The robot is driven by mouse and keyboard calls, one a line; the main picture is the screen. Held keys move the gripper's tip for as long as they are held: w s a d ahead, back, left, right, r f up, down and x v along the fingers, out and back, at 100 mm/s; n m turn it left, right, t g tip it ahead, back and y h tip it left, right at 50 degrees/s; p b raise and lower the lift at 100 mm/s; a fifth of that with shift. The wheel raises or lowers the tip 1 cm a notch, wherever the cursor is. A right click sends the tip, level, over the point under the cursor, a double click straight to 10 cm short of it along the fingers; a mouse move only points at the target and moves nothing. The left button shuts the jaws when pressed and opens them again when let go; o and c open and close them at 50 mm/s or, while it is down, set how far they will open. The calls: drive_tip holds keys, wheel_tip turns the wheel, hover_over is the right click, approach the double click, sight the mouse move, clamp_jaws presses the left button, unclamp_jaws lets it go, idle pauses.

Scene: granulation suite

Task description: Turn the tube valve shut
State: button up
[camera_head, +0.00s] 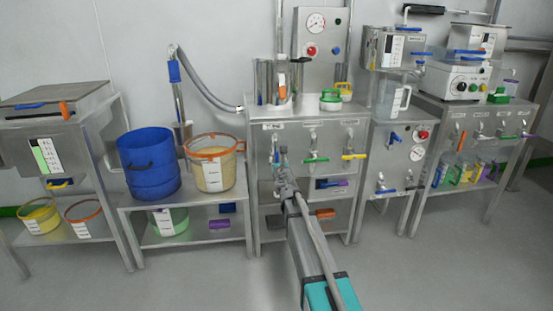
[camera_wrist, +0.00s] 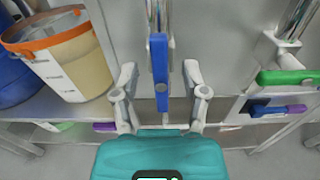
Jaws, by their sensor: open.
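A row of valves is on the front of the steel cabinet (camera_head: 335,195). The leftmost has a blue lever handle (camera_wrist: 159,85), which hangs straight down in line with its pipe in the wrist view. My gripper (camera_wrist: 160,72) is open, with one finger on each side of the blue handle and a gap on both sides. My gripper (camera_head: 281,162) largely hides this valve in the head view. To its right are a green-handled valve (camera_head: 316,160) and a yellow-handled valve (camera_head: 354,156), both levers lying sideways. The labels above are too small to read.
The green handle also shows close on the right in the wrist view (camera_wrist: 287,77). A tub with an orange rim (camera_head: 213,170) and a blue drum (camera_head: 149,165) stand on the left bench. Colored items lie on the shelves below. Open floor lies in front.

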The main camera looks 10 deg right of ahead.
drive_tip(key=shift+w, duration=1.3)
drive_tip(key=shift+c, duration=0.2)
clamp_jaws()
